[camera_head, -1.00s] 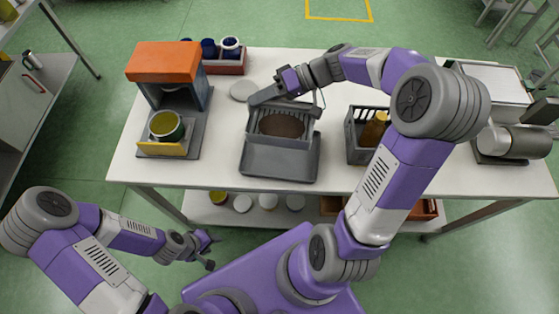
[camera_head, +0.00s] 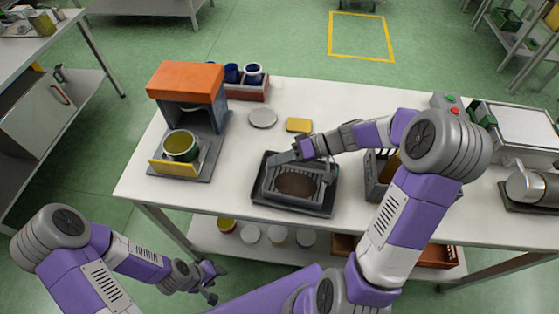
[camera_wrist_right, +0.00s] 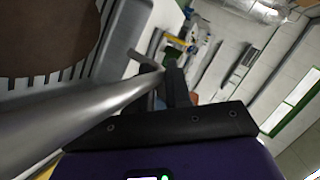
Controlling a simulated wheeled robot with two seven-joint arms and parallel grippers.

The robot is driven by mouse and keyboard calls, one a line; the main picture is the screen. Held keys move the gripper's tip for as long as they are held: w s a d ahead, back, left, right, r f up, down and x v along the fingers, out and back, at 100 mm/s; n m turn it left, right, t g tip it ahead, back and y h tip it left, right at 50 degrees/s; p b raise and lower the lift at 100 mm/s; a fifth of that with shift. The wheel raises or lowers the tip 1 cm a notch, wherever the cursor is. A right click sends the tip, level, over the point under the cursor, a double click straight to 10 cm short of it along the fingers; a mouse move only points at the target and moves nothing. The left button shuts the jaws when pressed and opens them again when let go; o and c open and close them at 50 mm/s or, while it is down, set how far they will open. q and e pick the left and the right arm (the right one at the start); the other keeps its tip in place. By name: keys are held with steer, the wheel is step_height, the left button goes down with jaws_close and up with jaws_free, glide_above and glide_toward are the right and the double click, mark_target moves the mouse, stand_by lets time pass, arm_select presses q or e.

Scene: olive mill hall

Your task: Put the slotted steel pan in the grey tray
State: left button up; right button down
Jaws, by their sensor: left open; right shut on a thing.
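The slotted steel pan (camera_head: 272,183), with a round brown mass in it, is inside the outline of the grey tray (camera_head: 261,200). The tray's rim shows around it on the white table; I cannot tell if the pan touches the tray floor. My right gripper (camera_head: 284,157) is shut on the pan at its far left side. In the right wrist view the jaws (camera_wrist_right: 165,85) are near a steel bar (camera_wrist_right: 75,115), and the pan's slotted wall (camera_wrist_right: 110,50) is beside it. My left gripper (camera_head: 210,283) is open and empty, low in front of the table.
A grey disc (camera_head: 263,118) and a yellow block (camera_head: 299,125) lie behind the tray. A grey crate (camera_head: 374,175), partly behind my right arm, is close on the right. The table's left front is clear.

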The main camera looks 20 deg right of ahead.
steer(key=c, duration=1.1)
jaws_free()
steer(key=shift+o, duration=0.2)
steer(key=shift+r, duration=0.1)
steer(key=p+v, duration=0.1)
steer(key=v, duration=1.1)
steer(key=shift+p, duration=0.3)
steer(key=shift+a, duration=0.1)
